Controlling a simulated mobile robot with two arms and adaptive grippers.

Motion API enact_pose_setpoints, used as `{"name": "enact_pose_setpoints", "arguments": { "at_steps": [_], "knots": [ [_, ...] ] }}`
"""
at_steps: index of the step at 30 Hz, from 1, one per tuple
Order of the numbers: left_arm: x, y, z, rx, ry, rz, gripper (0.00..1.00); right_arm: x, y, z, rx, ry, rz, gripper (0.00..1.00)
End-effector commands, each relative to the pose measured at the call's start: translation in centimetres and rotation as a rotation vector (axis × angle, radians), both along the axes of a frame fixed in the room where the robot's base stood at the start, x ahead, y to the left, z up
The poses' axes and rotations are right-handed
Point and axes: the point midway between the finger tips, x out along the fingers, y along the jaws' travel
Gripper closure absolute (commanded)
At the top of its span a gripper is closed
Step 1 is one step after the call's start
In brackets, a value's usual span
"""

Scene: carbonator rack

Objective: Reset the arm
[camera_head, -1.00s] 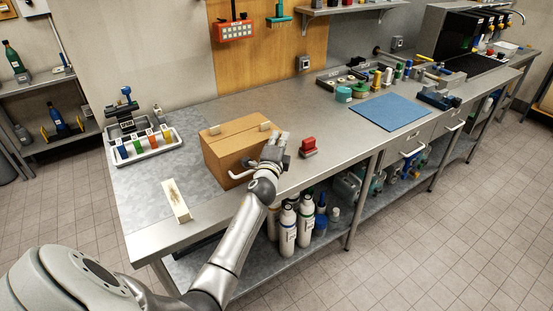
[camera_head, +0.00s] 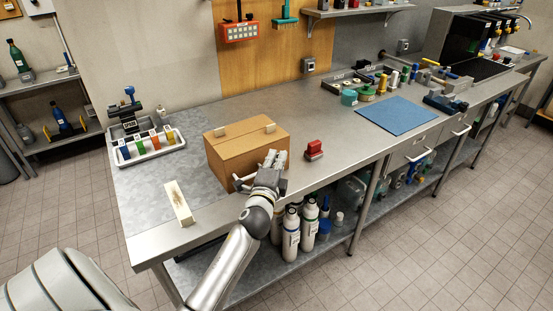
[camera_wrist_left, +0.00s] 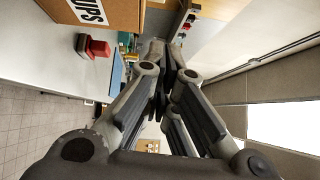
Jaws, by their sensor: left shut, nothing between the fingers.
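My left gripper (camera_head: 276,158) is at the front right corner of a brown cardboard box (camera_head: 232,158) on the steel workbench (camera_head: 310,185). Its fingers look closed, with nothing between them. In the left wrist view the fingers (camera_wrist_left: 165,65) run together ahead of the camera. The box (camera_wrist_left: 115,12), with a white label, is at the top left there. I cannot tell whether the gripper touches the box. The right gripper is out of view.
A red block on a grey base (camera_head: 314,149) stands right of the gripper. A white bar (camera_head: 179,203) and a tray of colored items (camera_head: 148,147) are to the left. A blue mat (camera_head: 396,115) lies farther right. White bottles (camera_head: 291,235) stand on the lower shelf.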

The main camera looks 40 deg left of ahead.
Motion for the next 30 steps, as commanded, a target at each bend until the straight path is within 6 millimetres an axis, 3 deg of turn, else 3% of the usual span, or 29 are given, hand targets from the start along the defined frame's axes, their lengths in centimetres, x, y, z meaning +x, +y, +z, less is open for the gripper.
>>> {"name": "enact_pose_setpoints", "arguments": {
  "at_steps": [10, 14, 17, 20, 24, 30],
  "knots": [
    [0.0, 0.0, 0.0, -0.002, 0.000, 0.001, 1.00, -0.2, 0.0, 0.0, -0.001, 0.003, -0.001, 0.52],
    [-1.0, -0.2, -1.0, -0.071, 0.015, 0.015, 1.00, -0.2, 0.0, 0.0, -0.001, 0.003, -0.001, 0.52],
    [-3.3, -0.9, -3.2, -0.228, 0.052, 0.049, 1.00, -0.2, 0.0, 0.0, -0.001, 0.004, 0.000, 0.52],
    [-6.8, -2.4, -6.4, -0.457, 0.118, 0.105, 1.00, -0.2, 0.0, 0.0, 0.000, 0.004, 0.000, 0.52],
    [-13.0, -5.9, -11.0, -0.789, 0.253, 0.204, 1.00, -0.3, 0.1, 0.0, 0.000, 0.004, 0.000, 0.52],
    [-21.4, -11.5, -14.9, -1.125, 0.461, 0.347, 1.00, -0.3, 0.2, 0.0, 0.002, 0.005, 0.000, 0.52]
  ]
}}
